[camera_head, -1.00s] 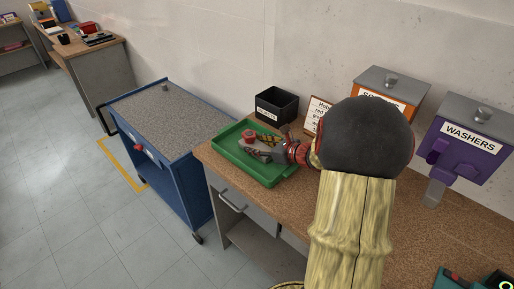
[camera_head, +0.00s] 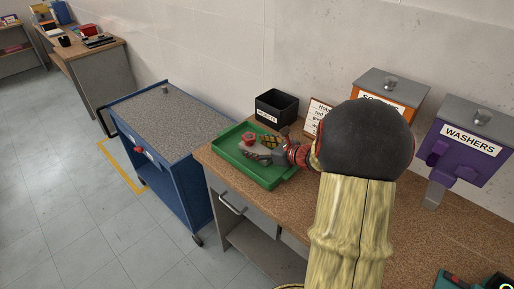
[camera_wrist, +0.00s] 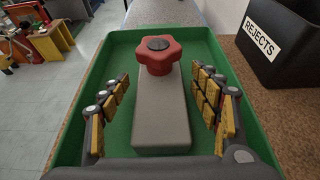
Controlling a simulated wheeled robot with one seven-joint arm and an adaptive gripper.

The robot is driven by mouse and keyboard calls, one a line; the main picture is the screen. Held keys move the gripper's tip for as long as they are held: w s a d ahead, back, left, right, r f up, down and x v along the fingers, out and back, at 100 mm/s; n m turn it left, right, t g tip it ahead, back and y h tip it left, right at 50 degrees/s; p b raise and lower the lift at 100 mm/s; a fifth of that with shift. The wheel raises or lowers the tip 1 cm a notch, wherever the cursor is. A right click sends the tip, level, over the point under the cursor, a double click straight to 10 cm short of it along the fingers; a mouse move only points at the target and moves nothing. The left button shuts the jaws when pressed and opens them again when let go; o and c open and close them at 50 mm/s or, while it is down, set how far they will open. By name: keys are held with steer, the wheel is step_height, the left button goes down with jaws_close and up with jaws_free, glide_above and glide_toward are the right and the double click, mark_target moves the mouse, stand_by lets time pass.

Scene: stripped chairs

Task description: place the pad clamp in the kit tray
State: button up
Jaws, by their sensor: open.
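The pad clamp (camera_wrist: 162,105), a grey block with a red star-shaped knob, lies inside the green kit tray (camera_wrist: 228,75). In the head view its red knob (camera_head: 249,138) shows inside the tray (camera_head: 262,178), partly hidden by my gripper. A gap of green tray floor shows between the clamp and each finger. In the head view my gripper (camera_head: 259,148) is low over the tray.
A black REJECTS bin (camera_head: 277,106) stands behind the tray. The orange dispenser (camera_head: 392,88) and purple WASHERS dispenser (camera_head: 468,140) stand to the right on the workbench (camera_head: 420,235). A blue cart (camera_head: 175,120) is left of the bench.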

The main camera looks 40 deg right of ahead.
steer(key=p+v, duration=0.3)
steer(key=v, duration=0.9)
steer(key=shift+p, duration=0.35)
steer(key=a+n+y, duration=0.1)
steer(key=a+n, duration=0.1)
steer(key=a, duration=0.1)
steer(key=w+a+r+n+g+y, duration=0.1)
steer(key=a+n, duration=0.1)
steer(key=a, duration=0.1)
steer(key=w+a+r+n+g, duration=0.1)
steer(key=a, duration=0.3)
steer(key=shift+w+r+n+y, duration=0.15)
steer(key=shift+w+n+y, duration=0.05)
steer(key=shift+n+y, duration=0.2)
steer(key=s+a+r+n+g+y, duration=0.2)
steer(key=a+n+g, duration=0.2)
steer(key=a+n, duration=0.8)
steer(key=s+a+r+n+g+h, duration=0.1)
steer(key=s+a+r+n+h, duration=0.5)
steer(key=n, duration=1.1)
steer(key=shift+s+a+g, duration=0.4)
steer(key=shift+s+a, duration=1.85)
steer(key=shift+s, duration=0.4)
steer(key=shift+r, duration=0.1)
